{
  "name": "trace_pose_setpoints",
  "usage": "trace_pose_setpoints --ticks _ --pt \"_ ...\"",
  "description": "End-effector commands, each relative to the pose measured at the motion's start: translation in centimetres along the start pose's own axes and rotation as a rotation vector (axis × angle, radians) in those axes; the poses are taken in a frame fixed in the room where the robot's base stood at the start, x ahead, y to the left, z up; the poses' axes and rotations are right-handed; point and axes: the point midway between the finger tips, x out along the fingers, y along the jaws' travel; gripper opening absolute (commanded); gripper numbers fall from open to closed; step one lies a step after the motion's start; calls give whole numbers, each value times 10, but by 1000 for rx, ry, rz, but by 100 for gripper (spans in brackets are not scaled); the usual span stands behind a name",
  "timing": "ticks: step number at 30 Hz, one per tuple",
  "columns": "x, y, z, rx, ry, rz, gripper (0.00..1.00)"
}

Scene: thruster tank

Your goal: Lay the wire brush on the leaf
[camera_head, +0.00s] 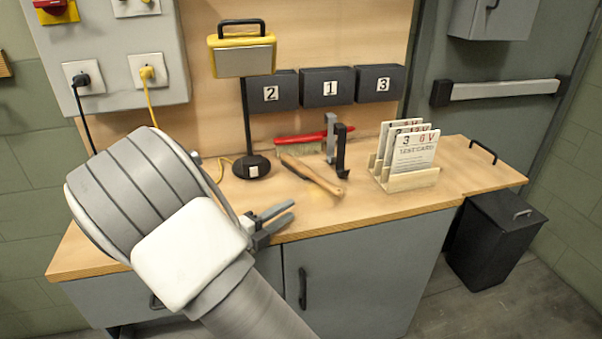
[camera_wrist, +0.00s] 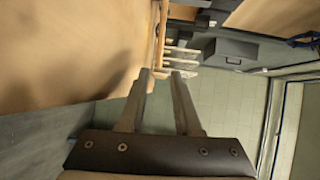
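I cannot tell for sure which is the wire brush. The leaf appears to be the bench's right end section (camera_head: 462,172), with a black handle on it; its top is mostly bare. My gripper (camera_head: 283,213) is at the bench's front edge, left of and nearer than both tools. In the wrist view my gripper (camera_wrist: 160,73) is open, with nothing between its fingers.
A wooden rack (camera_head: 408,181) of white cards stands between the tools and the right end. A dark upright bracket (camera_head: 341,155) stands beside the tools. A yellow-topped lamp (camera_head: 243,58) stands at left. Numbered bins (camera_head: 326,87) hang behind. A black bin (camera_head: 497,240) stands below right.

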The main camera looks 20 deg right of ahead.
Motion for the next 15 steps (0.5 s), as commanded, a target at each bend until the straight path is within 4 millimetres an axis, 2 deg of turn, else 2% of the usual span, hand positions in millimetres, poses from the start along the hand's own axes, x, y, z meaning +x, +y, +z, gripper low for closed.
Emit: trace_pose_setpoints --ticks 3,9,15 --pt "29 3 -1 2 4 0 32" --pt "68 2 -1 3 3 0 32" --pt "84 1 0 2 0 2 32"
